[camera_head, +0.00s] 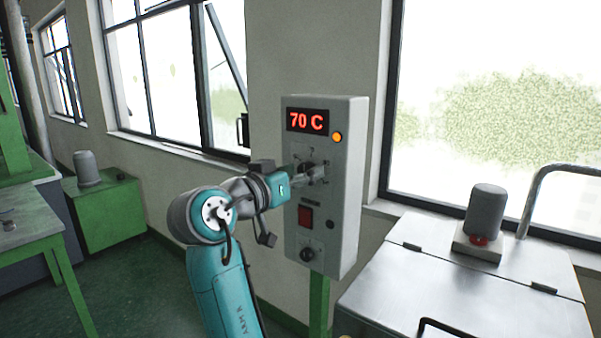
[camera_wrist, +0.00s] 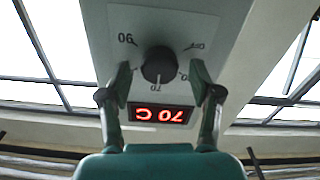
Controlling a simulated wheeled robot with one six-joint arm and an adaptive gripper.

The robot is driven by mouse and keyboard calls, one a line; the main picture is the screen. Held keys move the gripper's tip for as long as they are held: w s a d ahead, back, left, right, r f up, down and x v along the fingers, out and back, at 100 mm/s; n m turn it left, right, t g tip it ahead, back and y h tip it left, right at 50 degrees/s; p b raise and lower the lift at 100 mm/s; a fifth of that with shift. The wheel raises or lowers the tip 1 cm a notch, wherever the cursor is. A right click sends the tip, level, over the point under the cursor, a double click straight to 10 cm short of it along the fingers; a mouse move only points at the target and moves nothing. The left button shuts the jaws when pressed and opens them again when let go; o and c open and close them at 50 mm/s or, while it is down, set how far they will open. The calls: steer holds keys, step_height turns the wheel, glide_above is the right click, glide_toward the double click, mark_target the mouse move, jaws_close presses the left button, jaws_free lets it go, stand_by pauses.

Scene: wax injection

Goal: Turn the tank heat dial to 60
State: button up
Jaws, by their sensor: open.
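The grey control box (camera_head: 343,190) stands on a green post and its red display (camera_head: 306,121) reads 70 C. The black heat dial (camera_wrist: 157,65) shows upside down in the wrist view, with marks 90, 70 and OFF, and a mark at the right partly hidden. Its pointer is at 70, toward the display (camera_wrist: 160,114). My gripper (camera_head: 313,173) is in front of the box below the display. In the wrist view my open gripper (camera_wrist: 160,71) has one finger on each side of the dial, with visible gaps. I cannot tell how deep the fingertips reach.
Below the gripper on the box are a red switch (camera_head: 305,216) and a lower black knob (camera_head: 307,254). An orange lamp (camera_head: 337,137) sits beside the display. A metal tank (camera_head: 465,285) stands at the right, and a green table (camera_head: 30,225) at the left.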

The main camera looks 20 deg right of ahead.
steer(key=shift+d, duration=0.1)
steer(key=c, duration=1.1)
steer(key=shift+c, duration=0.2)
steer(key=n, duration=0.5)
steer(key=shift+w+n, duration=0.15)
steer(key=shift+n, duration=0.25)
steer(key=n, duration=0.5)
steer(key=shift+f+n, duration=0.15)
steer(key=shift+n, duration=0.25)
steer(key=o, duration=1.1)
